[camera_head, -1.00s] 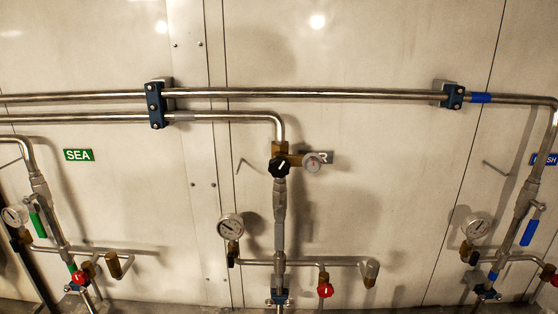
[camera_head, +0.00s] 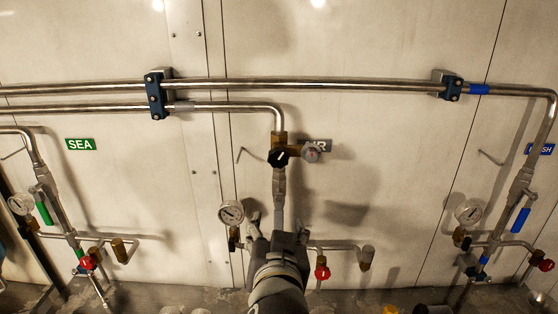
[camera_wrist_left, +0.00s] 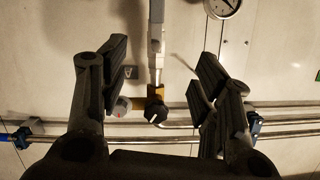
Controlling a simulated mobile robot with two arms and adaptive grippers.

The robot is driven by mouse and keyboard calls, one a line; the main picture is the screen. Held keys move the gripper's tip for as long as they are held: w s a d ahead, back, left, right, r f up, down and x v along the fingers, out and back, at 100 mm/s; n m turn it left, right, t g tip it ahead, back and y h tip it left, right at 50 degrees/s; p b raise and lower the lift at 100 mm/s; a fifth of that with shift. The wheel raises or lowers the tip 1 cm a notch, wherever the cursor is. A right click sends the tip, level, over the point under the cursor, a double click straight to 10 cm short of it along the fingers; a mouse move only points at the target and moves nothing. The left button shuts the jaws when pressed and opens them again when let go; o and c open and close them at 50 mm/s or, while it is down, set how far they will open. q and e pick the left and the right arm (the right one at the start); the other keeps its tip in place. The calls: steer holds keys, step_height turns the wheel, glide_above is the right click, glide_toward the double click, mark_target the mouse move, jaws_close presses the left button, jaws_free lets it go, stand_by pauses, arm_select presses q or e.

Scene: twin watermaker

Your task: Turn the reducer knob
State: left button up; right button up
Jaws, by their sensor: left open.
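The reducer knob, a black knob with a white mark (camera_head: 278,158), sits on a brass fitting (camera_head: 279,137) at the bend of the middle pipe. A small round gauge (camera_head: 311,152) is at its right. My left gripper (camera_head: 278,222) is below the knob in the head view, in front of the vertical pipe and apart from the knob. In the wrist view, which is upside down, the black knob (camera_wrist_left: 156,111) shows between the two open fingers of the left gripper (camera_wrist_left: 162,62). My right gripper is not in view.
A larger gauge (camera_head: 231,213) is close to the gripper's left. A red valve handle (camera_head: 322,272) is at its lower right. Long steel pipes (camera_head: 330,85) run across above the knob.

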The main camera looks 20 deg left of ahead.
mark_target(279, 160)
arm_select(q)
step_height(279, 160, up, 9)
steer(key=d+n+t+y, duration=0.1)
steer(key=n+t+y, duration=0.1)
steer(key=t, duration=0.1)
steer(key=shift+g, duration=0.3)
steer(key=p+x, duration=0.1)
steer(key=x, duration=0.2)
steer(key=p+x, duration=0.2)
steer(key=x, duration=0.1)
steer(key=p+x, duration=0.1)
steer(key=x, duration=0.1)
steer(key=shift+w+a+r, duration=0.1)
steer(key=shift+w+r, duration=0.25)
steer(key=shift+w, duration=0.05)
steer(key=shift+w+a+f+p, duration=0.2)
steer(key=shift+w+p, duration=0.25)
steer(key=shift+w, duration=0.2)
steer(key=shift+c, duration=0.3)
steer(key=c, duration=1)
